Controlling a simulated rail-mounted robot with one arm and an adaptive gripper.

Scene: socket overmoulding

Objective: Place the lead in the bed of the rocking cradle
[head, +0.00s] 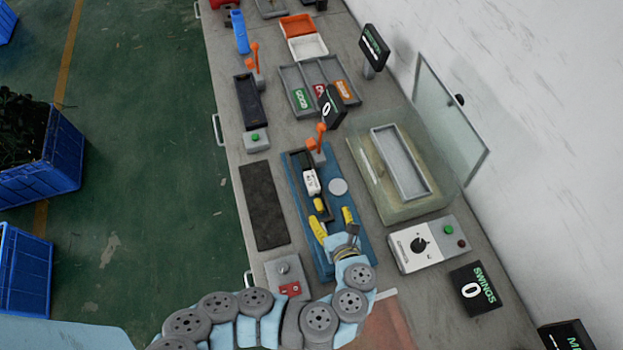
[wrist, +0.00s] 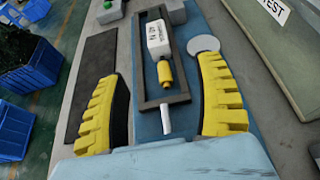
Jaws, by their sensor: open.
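The lead, with a white labelled block (head: 312,183) and a yellow sleeve, lies in a dark rectangular frame (head: 297,185) on a blue plate. In the wrist view the lead (wrist: 159,38) lies lengthwise, and a short white end sticks out at the frame's near side. My gripper (head: 334,223) is open and empty, its yellow fingers apart on either side of the frame's near end. My gripper (wrist: 162,72) also spans the frame in the wrist view. Which fixture is the rocking cradle is unclear; a clear-walled enclosure right of the plate holds a grey tray (head: 375,150).
A control box with a knob (head: 427,243) and a "SWINGS" display reading 0 (head: 474,288) stand near the enclosure. An orange lever (head: 319,135) rises behind the frame. Sorting trays (head: 285,80) stand further back. A dark mat (head: 264,205) lies left of the plate.

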